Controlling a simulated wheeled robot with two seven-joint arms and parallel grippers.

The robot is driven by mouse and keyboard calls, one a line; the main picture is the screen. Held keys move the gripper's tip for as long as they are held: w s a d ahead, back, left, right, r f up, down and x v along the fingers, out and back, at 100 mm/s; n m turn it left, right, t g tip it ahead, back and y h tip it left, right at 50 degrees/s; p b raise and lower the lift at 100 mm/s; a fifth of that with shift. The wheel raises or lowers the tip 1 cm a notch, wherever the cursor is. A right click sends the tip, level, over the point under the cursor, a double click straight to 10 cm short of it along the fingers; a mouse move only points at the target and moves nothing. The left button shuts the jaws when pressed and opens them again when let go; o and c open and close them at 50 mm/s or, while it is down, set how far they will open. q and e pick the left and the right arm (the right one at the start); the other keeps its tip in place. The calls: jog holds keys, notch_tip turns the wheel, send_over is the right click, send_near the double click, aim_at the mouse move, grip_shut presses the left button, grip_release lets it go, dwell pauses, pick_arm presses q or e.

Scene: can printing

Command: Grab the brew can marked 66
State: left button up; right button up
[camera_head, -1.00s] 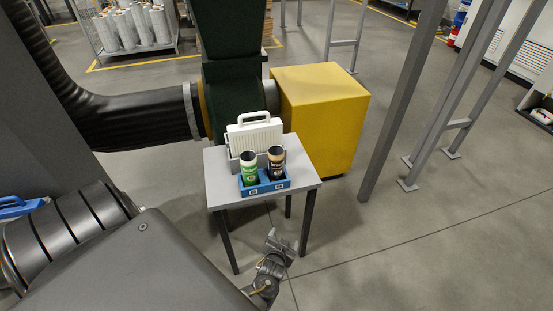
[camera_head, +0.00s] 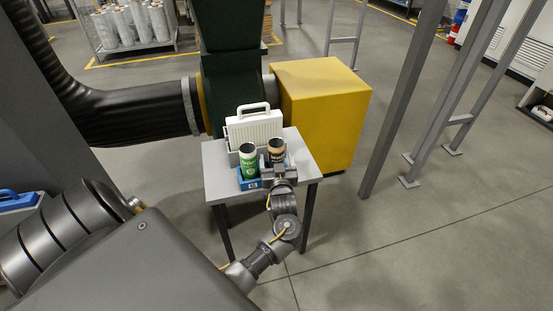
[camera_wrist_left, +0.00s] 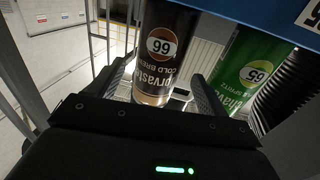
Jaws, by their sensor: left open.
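The brown brew can (camera_head: 276,150) stands in the right slot of a blue two-slot holder (camera_head: 250,184) on a small grey table. In the left wrist view the picture is turned over, and the brown can (camera_wrist_left: 172,28) shows the number 66 in a pale circle. A green can (camera_head: 248,162) stands in the left slot; the left wrist view shows 65 on the green can (camera_wrist_left: 250,68). My left gripper (camera_head: 280,172) is at the front of the brown can. Its open fingers (camera_wrist_left: 160,80) lie on either side of this can. Contact cannot be told. My right gripper is not in view.
A white case (camera_head: 254,128) with a handle stands right behind the cans on the grey table (camera_head: 214,160). A yellow box (camera_head: 320,105) and a dark green machine (camera_head: 226,95) stand behind the table. A grey post (camera_head: 400,105) rises at the right.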

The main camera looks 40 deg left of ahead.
pick_arm(q)
jog(key=shift+f+p+x, duration=0.2)
jog(key=shift+p+x, duration=0.1)
jog(key=shift+x, duration=2.3)
